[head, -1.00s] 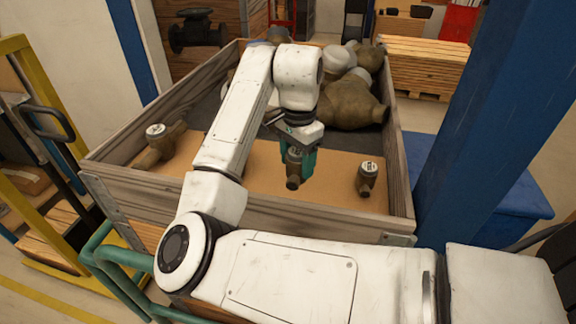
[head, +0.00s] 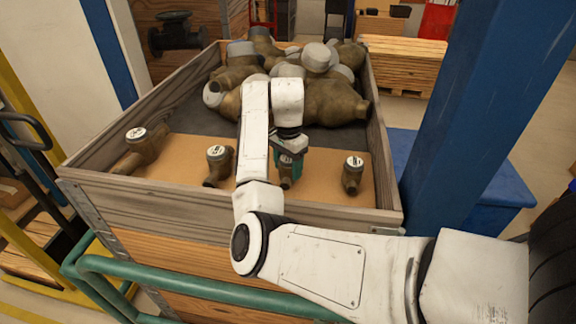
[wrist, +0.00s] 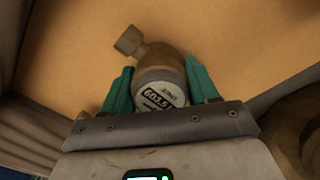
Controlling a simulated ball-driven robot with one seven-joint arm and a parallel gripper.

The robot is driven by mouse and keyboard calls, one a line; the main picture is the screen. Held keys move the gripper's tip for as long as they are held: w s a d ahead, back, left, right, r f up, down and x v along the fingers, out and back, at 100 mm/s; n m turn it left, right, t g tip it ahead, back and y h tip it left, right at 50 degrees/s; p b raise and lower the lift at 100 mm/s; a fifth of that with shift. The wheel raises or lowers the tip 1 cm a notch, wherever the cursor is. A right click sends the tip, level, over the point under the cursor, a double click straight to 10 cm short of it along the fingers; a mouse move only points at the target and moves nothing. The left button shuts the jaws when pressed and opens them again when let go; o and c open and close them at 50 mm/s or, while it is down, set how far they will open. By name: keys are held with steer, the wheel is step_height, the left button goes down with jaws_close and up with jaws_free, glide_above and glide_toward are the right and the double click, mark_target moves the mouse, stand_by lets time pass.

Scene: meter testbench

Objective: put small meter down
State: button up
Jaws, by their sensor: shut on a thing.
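My gripper (head: 287,160) has teal fingers and is shut on a small meter (head: 286,181), a brown brass body with a pale round cap. The held meter is low over the tan board (head: 325,189) at the front of the wooden crate. I cannot tell whether it touches the board. In the wrist view, the meter (wrist: 161,88) sits between the fingers of my gripper (wrist: 159,75), its white dial facing the camera and one pipe end pointing to the upper left. My fingers and wrist partly hide it in the head view.
Small meters stand on the board at left (head: 140,150), just left of my gripper (head: 218,166) and at right (head: 353,175). Large meters (head: 325,98) are heaped behind. The crate's front wall (head: 180,208) is close, and a blue post (head: 465,120) stands at right.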

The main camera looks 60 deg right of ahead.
steer(key=shift+f, duration=0.2)
steer(key=shift+f, duration=0.15)
steer(key=o, duration=1.4)
steer(key=shift+o, duration=0.2)
step_height(320, 180, up, 12)
steer(key=shift+r+p, duration=0.15)
steer(key=shift+p, duration=0.35)
